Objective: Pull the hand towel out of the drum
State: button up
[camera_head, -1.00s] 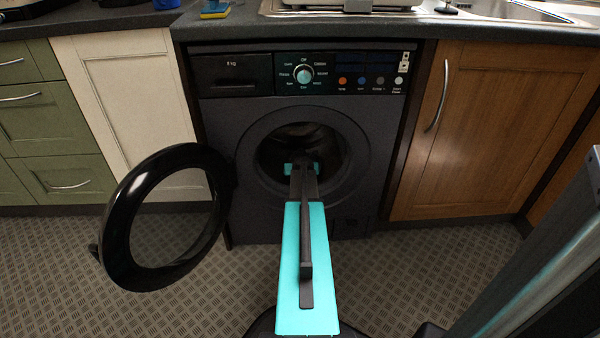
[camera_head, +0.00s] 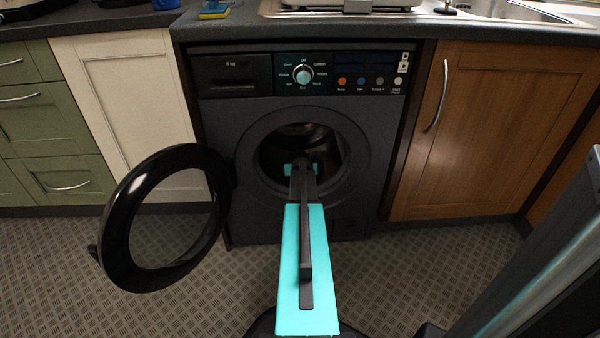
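The dark washing machine (camera_head: 225,130) stands under the counter, with its round door (camera_head: 125,235) swung open to the left. The drum (camera_head: 300,137) is dark inside, with a little metal showing at the top of the opening. My arm reaches straight into the opening. The turquoise part of my gripper (camera_head: 301,169) shows at the lower middle of the opening; its fingertips are hidden inside the drum. I cannot see whether it is open or shut. No hand towel can be made out in the dark drum.
The open door's ring stands close left of my arm. A wooden cupboard (camera_head: 490,130) is on the right, cream (camera_head: 130,110) and green cupboards (camera_head: 55,130) on the left. The counter (camera_head: 230,25) overhangs the machine. The patterned floor (camera_head: 50,270) is clear.

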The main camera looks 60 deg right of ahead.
jog(key=shift+w+d+f, duration=0.1)
jog(key=shift+d+f, duration=0.05)
jog(key=shift+f, duration=0.05)
grip_shut()
jog(key=shift+r, duration=0.1)
notch_tip(320, 180, up, 7)
jog(key=p, duration=0.4)
dwell(0.3)
